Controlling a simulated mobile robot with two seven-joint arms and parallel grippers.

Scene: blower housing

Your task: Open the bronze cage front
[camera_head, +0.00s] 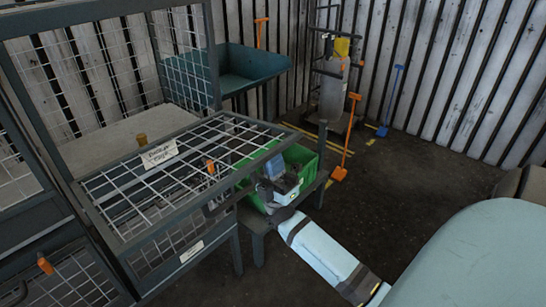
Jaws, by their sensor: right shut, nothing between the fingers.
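The cage (218,60) is a dark grey frame with wire mesh at the left. A mesh panel (130,196) with a white label (160,155) lies about level at its front, and the space above its inner shelf looks open. The label is too small to read surely. An orange-tipped piece (210,166) shows at the panel. My right gripper (264,188) is shut and empty, just right of the panel's outer edge and in front of a green bin. Its fingertips are small and hard to make out; I cannot tell whether they touch the panel. My left gripper is out of view.
The green bin (300,158) stands on a low dark stand beside the cage. A teal trough (250,67) is behind. An orange shovel (346,140), a blue one (391,98) and a trolley (331,95) stand near the corrugated wall. Dark floor (420,165) is free at the right.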

